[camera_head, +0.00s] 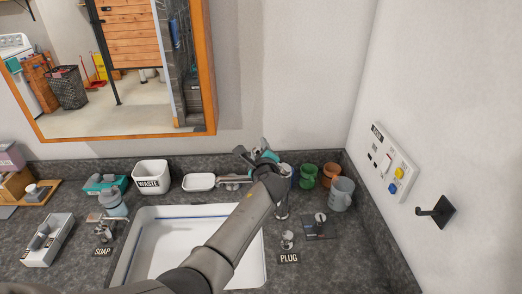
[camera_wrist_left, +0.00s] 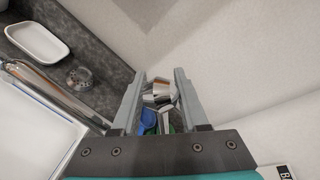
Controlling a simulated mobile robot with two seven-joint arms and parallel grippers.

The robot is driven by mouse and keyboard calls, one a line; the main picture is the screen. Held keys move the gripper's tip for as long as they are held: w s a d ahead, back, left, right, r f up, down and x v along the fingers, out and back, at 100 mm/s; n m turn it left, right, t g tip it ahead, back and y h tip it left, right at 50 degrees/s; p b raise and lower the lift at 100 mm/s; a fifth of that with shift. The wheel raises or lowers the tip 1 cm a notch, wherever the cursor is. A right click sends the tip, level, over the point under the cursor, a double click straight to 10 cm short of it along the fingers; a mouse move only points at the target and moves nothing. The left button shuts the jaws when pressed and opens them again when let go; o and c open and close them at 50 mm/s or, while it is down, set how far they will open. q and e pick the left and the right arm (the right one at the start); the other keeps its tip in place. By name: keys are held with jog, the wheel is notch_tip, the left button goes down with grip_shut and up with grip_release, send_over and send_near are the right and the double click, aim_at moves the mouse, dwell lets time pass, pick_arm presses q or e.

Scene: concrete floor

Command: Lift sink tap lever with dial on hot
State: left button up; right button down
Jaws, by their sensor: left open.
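My left gripper (camera_head: 256,152) reaches over the sink from the lower left and sits at the back, by the tap. Its jaws are open in the left wrist view (camera_wrist_left: 157,85). A shiny chrome tap part, apparently the lever (camera_wrist_left: 161,94), shows between the two fingers; I cannot tell if they touch it. My wrist hides much of the tap in the head view, and the hot dial setting cannot be read. My right gripper is not in view.
The white sink basin (camera_head: 165,246) lies below my arm. Green (camera_head: 307,176) and brown (camera_head: 329,174) cups and a grey jug (camera_head: 341,193) stand right of the tap. A white soap dish (camera_head: 199,182) and waste bin (camera_head: 151,175) stand left. A mirror (camera_head: 120,70) hangs behind.

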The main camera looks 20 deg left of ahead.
pick_arm(q)
jog(key=p+v, duration=0.1)
jog(key=v, duration=1.4)
jog(key=shift+s+d+f, duration=0.1)
jog(key=shift+s+d, duration=0.05)
jog(key=shift+d, duration=0.05)
